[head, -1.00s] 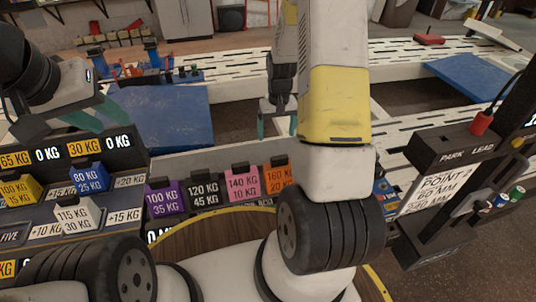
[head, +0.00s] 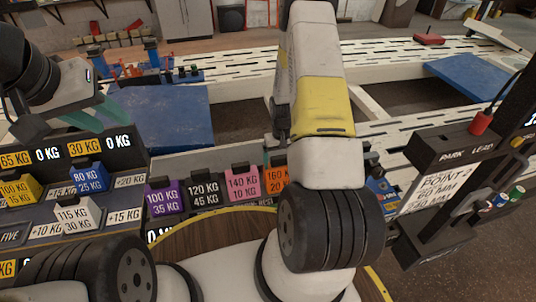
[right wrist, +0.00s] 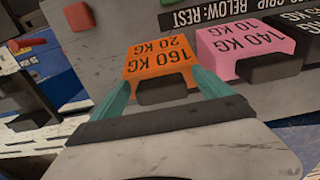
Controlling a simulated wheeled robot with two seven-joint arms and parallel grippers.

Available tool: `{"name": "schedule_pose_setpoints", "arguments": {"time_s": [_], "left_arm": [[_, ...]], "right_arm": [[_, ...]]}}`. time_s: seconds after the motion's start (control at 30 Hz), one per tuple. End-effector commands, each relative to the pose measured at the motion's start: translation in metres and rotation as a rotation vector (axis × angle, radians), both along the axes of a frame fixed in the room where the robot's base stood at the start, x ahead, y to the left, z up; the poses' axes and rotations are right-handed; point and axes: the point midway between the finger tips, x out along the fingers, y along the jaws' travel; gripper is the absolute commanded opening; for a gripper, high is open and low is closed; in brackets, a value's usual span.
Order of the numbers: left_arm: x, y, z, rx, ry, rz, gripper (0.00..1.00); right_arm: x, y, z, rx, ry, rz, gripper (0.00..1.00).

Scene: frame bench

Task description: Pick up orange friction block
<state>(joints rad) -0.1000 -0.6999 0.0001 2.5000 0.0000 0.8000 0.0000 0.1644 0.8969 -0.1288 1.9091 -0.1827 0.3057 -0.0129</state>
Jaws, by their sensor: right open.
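The orange block (head: 276,178), marked 160 KG 20, stands at the right end of the block row in the head view, partly covered by my right arm. In the right wrist view the orange block (right wrist: 158,60) appears upside down with a black grip tab (right wrist: 168,90) facing me. My right gripper (right wrist: 160,80) is open, its teal fingers on either side of the tab and close to the block's edge. I cannot tell whether they touch it. In the head view my right fingers are hidden behind the arm. My left gripper (head: 98,117) is open and empty above the left rack.
A pink block (head: 243,181) stands close beside the orange one, then black (head: 203,193) and purple (head: 164,197) blocks. Yellow, blue and white blocks sit on the left rack. A dark post with a PARK LEAD sign (head: 468,150) stands at right.

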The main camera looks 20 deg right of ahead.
Motion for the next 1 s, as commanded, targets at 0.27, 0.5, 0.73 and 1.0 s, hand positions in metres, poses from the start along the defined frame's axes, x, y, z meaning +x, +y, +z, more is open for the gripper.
{"name": "schedule_pose_setpoints", "arguments": {"time_s": [0.27, 0.5, 0.73, 1.0], "left_arm": [[0.0, 0.0, 0.0, 0.0, 0.0, 0.0, 0.36], [0.0, 0.0, 0.0, 0.0, 0.0, 0.0, 0.36], [0.0, 0.0, 0.0, 0.0, 0.0, 0.0, 0.36], [0.0, 0.0, 0.0, 0.0, 0.0, 0.0, 0.36]], "right_arm": [[0.0002, 0.0, 0.0001, 0.0, 0.0, 0.0, 0.71], [0.0002, 0.0, 0.0003, 0.0, 0.0, -0.001, 0.24], [0.001, -0.0002, 0.001, 0.0, -0.002, 0.0, 0.0], [0.0016, -0.0002, 0.0082, 0.0, -0.003, -0.001, 0.0]]}}
